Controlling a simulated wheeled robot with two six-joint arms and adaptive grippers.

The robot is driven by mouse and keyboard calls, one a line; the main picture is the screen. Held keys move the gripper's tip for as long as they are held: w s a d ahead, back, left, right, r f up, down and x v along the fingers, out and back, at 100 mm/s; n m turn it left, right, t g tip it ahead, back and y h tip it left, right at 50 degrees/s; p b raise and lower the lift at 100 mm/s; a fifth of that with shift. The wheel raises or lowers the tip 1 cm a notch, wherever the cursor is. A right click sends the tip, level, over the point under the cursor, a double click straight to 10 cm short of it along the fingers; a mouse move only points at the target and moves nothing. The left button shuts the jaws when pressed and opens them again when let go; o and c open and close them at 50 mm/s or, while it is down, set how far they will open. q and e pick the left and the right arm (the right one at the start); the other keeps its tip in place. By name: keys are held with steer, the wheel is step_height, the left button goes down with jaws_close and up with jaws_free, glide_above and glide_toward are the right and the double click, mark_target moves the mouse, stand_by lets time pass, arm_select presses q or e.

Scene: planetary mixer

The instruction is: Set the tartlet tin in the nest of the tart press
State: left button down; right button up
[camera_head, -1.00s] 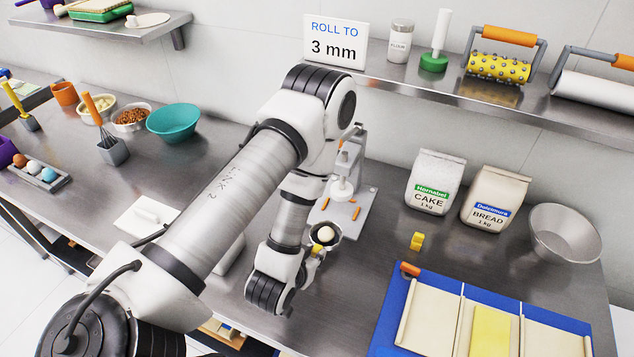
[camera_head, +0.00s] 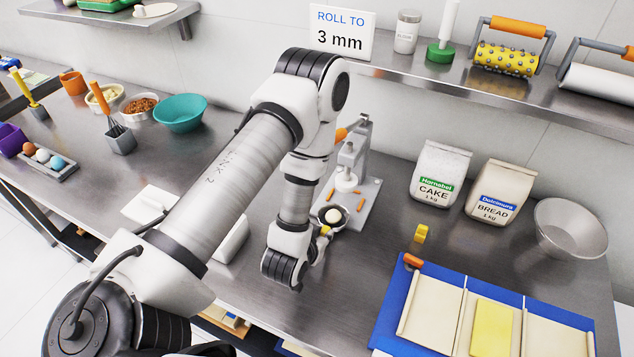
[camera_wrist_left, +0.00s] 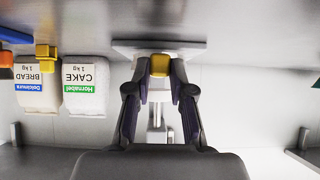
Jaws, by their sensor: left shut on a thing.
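The tartlet tin (camera_head: 342,224) is a small dark round cup with a pale dough ball (camera_head: 333,215) in it and a yellow tab (camera_wrist_left: 159,66). My left gripper (camera_head: 324,234) is shut on the tab, which also shows between the fingertips in the left wrist view. The tart press (camera_head: 362,190) is grey, with a white plunger (camera_head: 346,182) and orange pegs on its base. The tin is at the front edge of the base, in front of the plunger. I cannot tell whether it touches the base. The nest is not clearly visible. My right gripper is not in view.
Flour bags (camera_head: 440,172) (camera_head: 497,192) and a metal bowl (camera_head: 571,228) stand right of the press. A small yellow block (camera_head: 420,233) and a blue mat (camera_head: 398,300) with dough sheets lie nearer. A shelf (camera_head: 420,72) runs above. Bare table lies between press and mat.

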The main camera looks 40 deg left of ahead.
mark_target(338, 210)
arm_select(q)
steer(key=shift+w+a+r, duration=0.1)
steer(key=shift+w+a, duration=0.1)
steer(key=shift+w, duration=0.45)
steer(key=shift+w+a+r, duration=0.1)
steer(key=shift+w+a, duration=0.05)
steer(key=shift+w, duration=0.45)
steer(key=shift+w+a+f, duration=0.1)
steer(key=shift+w+a, duration=0.1)
steer(key=shift+w, duration=0.7)
steer(key=shift+w+a+r, duration=0.1)
steer(key=shift+w+a, duration=0.1)
steer(key=shift+w, duration=0.65)
steer(key=shift+w+a+f, duration=0.1)
steer(key=shift+w+a, duration=0.1)
steer(key=shift+w, duration=0.7)
steer(key=shift+w+f+b, duration=0.15)
steer(key=shift+f+b, duration=0.3)
steer(key=shift+f, duration=0.15)
steer(key=c, duration=0.9)
jaws_free()
steer(key=shift+c, duration=0.2)
steer(key=v, duration=0.7)
steer(key=shift+s+r, duration=0.25)
